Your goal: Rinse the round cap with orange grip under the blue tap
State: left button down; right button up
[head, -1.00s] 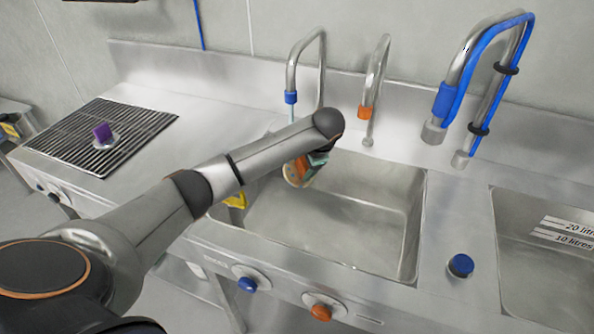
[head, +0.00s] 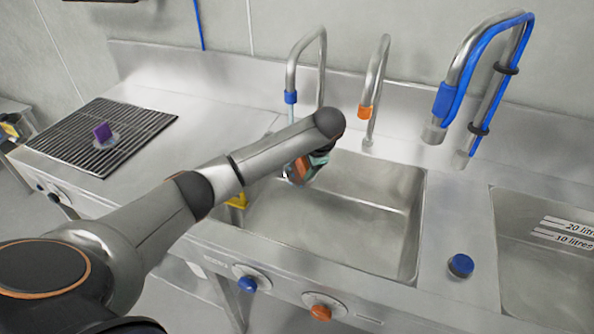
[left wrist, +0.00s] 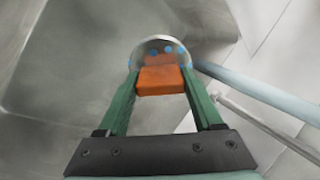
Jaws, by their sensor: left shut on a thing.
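My left gripper (left wrist: 158,85) has green fingers closed on the orange grip (left wrist: 160,80) of the round cap. The cap's pale disc (left wrist: 165,44) shows beyond the fingertips, with several blue spots along it. In the head view the orange grip (head: 302,167) shows below my left wrist, over the left back part of the sink; my arm hides part of it. The blue-collared tap (head: 291,97) stands behind my wrist, with a pale blue stream below its mouth. A pale blue streak (left wrist: 262,92) passes close beside the cap in the left wrist view. My right gripper is not in view.
The sink basin (head: 350,230) is otherwise open. An orange-collared tap (head: 365,112) and a large blue-hosed tap (head: 440,105) stand to the right. Blue (head: 247,284) and orange (head: 321,312) knobs are on the front. A purple-gripped piece (head: 103,133) sits on the left drain rack (head: 60,140).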

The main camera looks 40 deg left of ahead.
pick_arm(q)
jog(key=s+d, duration=0.4)
jog(key=d, duration=0.3)
dwell(0.6)
jog(key=shift+r, duration=0.1)
dwell(1.1)
jog(key=s+d+r, duration=0.2)
jog(key=d+r, duration=0.2)
jog(key=shift+s, duration=0.35)
jog(key=shift+d, duration=0.2)
dwell(0.5)
